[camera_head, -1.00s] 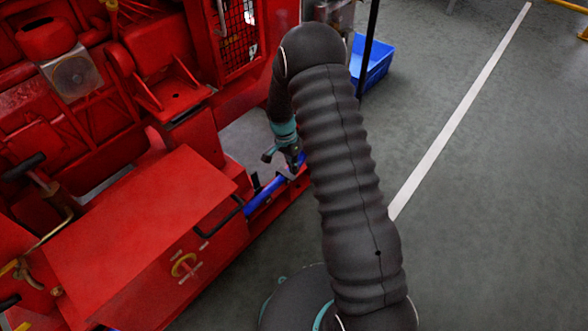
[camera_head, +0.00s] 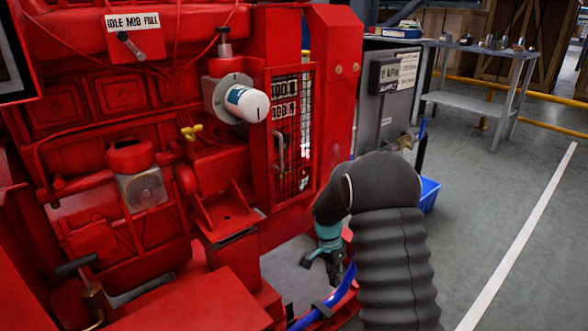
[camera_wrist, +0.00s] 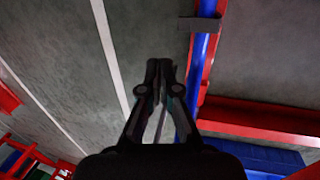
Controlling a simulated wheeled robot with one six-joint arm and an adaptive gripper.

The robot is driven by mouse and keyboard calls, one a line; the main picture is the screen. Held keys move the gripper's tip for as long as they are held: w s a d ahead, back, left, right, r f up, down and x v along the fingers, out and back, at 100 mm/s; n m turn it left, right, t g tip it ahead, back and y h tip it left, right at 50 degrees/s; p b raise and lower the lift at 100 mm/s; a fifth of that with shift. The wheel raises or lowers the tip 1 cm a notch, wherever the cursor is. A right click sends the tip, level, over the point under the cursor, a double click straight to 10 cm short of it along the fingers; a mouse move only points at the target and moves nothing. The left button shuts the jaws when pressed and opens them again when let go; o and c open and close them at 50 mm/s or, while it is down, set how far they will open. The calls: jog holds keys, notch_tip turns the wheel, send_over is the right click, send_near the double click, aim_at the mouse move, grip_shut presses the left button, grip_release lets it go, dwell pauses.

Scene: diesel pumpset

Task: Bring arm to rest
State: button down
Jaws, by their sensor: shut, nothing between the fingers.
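My arm, in its dark ribbed sleeve, rises at the lower right of the head view and bends down toward the red pumpset (camera_head: 230,300). My gripper (camera_head: 335,283) hangs at the end of it, low beside the pumpset's base and close to a blue pipe (camera_head: 330,302). In the wrist view my gripper (camera_wrist: 160,66) points away from the camera with its fingertips together and nothing between them. The blue pipe (camera_wrist: 197,75) runs just right of the fingers there. I cannot tell whether they touch it.
A mesh door (camera_head: 292,130) and a white filter (camera_head: 247,103) are on the pumpset. A blue bin (camera_head: 429,194) stands behind my arm, near a grey cabinet (camera_head: 392,100). A metal table (camera_head: 480,105) is at the back right. The floor on the right is clear.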

jog(key=s+r+n+t+y+p, duration=0.1)
jog(key=s+r+n+t, duration=0.6)
jog(key=s+r, duration=2.2)
jog(key=s+n, duration=0.1)
jog(key=n, duration=0.2)
jog(key=shift+s+r+n+t+y, duration=0.2)
jog(key=shift+r+n+t+y, duration=0.1)
jog(key=shift+t, duration=0.1)
jog(key=shift+a, duration=0.1)
